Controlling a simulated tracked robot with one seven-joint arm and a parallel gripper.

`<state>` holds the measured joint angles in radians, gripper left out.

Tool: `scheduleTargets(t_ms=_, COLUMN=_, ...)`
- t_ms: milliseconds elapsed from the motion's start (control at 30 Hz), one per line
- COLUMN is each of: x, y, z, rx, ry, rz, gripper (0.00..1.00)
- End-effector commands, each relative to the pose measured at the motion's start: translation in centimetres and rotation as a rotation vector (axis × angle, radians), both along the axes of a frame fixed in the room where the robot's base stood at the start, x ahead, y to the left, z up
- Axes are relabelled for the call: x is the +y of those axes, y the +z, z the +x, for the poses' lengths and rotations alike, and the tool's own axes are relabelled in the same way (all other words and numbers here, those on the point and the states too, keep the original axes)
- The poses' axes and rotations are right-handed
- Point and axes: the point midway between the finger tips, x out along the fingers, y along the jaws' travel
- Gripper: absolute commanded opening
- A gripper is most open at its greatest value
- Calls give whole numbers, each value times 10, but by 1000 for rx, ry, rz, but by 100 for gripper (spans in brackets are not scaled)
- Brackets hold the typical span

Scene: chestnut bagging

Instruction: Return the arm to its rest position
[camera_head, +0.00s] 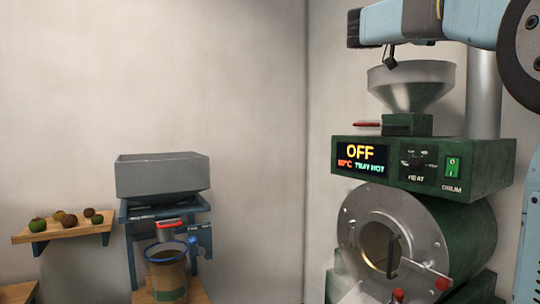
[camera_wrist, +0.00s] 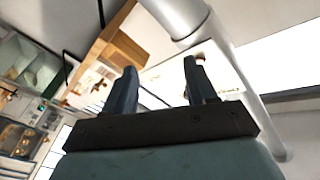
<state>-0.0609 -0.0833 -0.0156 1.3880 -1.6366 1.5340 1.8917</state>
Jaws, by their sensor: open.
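My gripper (camera_wrist: 160,80) shows in the wrist view with its two dark fingers apart. Nothing is between them. In the head view my pale blue arm (camera_head: 430,20) reaches in from the right edge across the top right, above the roaster's steel funnel (camera_head: 412,85). A dark part hangs from it close above the funnel; I cannot tell whether it touches. My fingers cannot be made out clearly in the head view.
The green roaster (camera_head: 465,165) reads OFF and TRAY HOT. A grey hopper (camera_head: 162,175) stands on a blue frame over a blue-rimmed container (camera_head: 167,275). A wooden shelf (camera_head: 70,232) holds several chestnuts or burrs. In the wrist view a pale pipe (camera_wrist: 228,70) runs beyond the fingers.

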Motion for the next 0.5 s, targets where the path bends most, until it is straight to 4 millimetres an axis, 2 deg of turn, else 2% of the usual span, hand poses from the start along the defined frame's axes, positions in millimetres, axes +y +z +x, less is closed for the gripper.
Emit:
scheduleTargets(t_ms=267, x=5, y=-111, z=-22, rx=486, ry=231, rz=240, gripper=56)
scheduleTargets(t_ms=500, x=31, y=-213, z=-53, rx=846, ry=500, rz=389, gripper=56)
